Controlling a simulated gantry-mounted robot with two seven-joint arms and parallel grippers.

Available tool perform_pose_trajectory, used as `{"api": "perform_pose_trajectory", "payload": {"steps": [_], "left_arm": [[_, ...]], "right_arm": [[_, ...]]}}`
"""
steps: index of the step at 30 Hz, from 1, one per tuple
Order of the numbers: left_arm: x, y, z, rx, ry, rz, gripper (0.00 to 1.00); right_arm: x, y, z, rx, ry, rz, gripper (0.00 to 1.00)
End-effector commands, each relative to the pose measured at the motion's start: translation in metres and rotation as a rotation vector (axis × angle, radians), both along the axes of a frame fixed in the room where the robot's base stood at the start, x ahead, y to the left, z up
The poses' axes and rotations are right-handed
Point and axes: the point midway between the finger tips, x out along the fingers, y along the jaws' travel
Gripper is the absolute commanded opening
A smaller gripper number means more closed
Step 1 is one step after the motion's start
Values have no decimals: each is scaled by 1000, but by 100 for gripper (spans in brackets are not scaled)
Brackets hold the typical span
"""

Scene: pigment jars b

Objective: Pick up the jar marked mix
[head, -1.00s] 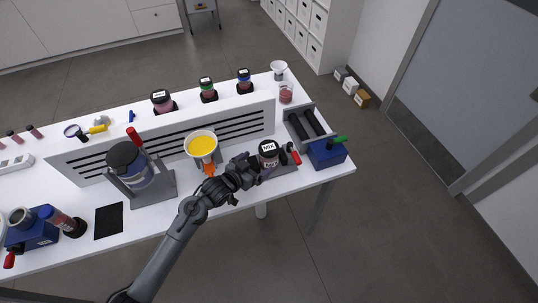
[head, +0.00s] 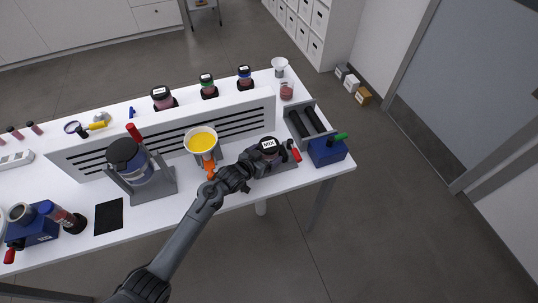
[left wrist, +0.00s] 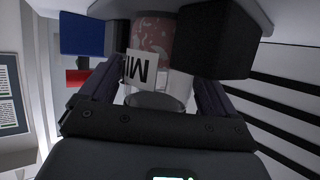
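The jar marked mix (head: 268,143) has a black lid with a white label and stands out at the right end of the table's front side. In the left wrist view the jar (left wrist: 153,40) is clear with pink contents and a label that reads upside down. My left gripper (head: 258,160) reaches it from the left. Its dark fingers lie on both sides of the jar and appear shut on it. Whether the jar's base touches its grey stand (head: 287,166) is hidden. My right gripper is not in view.
A red-handled clamp (head: 295,153) and a blue device (head: 326,151) are close on the right. A bowl of yellow pigment (head: 202,143) is left of my gripper. A slotted white panel (head: 240,118) stands behind, with several labelled jars beyond it.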

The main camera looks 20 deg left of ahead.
Motion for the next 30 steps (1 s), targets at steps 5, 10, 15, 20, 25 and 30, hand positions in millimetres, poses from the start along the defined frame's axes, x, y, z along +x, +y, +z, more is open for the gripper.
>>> {"api": "perform_pose_trajectory", "payload": {"steps": [5, 10, 15, 20, 25, 30], "left_arm": [[0, 0, 0, 0, 0, 0, 62], [0, 0, 1, -1, -2, 0, 42], [0, 0, 1, 0, -1, 0, 41], [0, 0, 4, -1, -2, 0, 41], [0, 0, 16, 0, -4, 0, 41], [1, 0, 38, 0, -4, 0, 41]], "right_arm": [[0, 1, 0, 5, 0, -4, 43], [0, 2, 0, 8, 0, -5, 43], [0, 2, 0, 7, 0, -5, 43], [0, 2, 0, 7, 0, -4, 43], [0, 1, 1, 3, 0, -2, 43], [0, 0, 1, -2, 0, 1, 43]]}}
